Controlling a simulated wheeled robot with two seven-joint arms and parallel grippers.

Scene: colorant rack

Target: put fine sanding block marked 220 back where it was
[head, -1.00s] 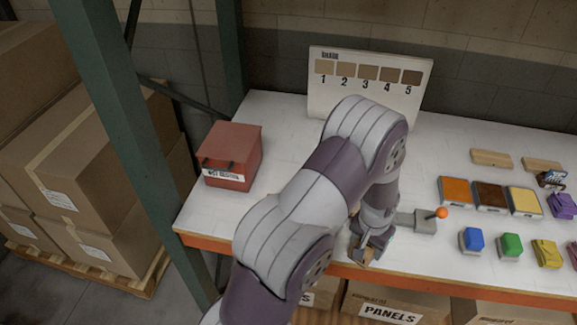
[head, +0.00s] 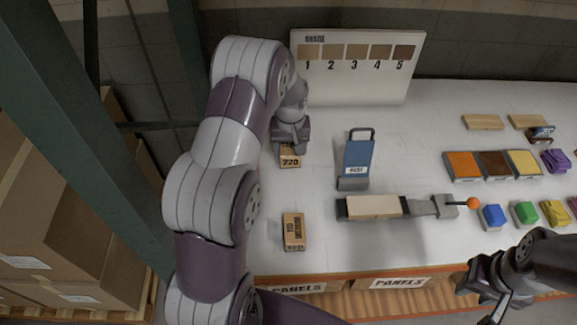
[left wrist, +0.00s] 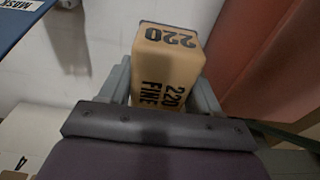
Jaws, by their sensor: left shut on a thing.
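The fine sanding block marked 220 (head: 290,161) is tan with black print. My left gripper (head: 290,146) is shut on it at the left back of the white table. In the left wrist view the block (left wrist: 168,62) sits between the two fingers, with "220" and "FINE" readable. Whether its far end touches the table is not clear. A second tan block (head: 293,232), marked medium, stands near the front edge. My right gripper (head: 482,300) is at the lower right, empty, its fingers apart.
A clamp-like fixture (head: 420,206) holds a pale wood piece (head: 374,206). A shade board (head: 355,70) stands behind. A red surface (left wrist: 265,60) is close on the right in the left wrist view.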

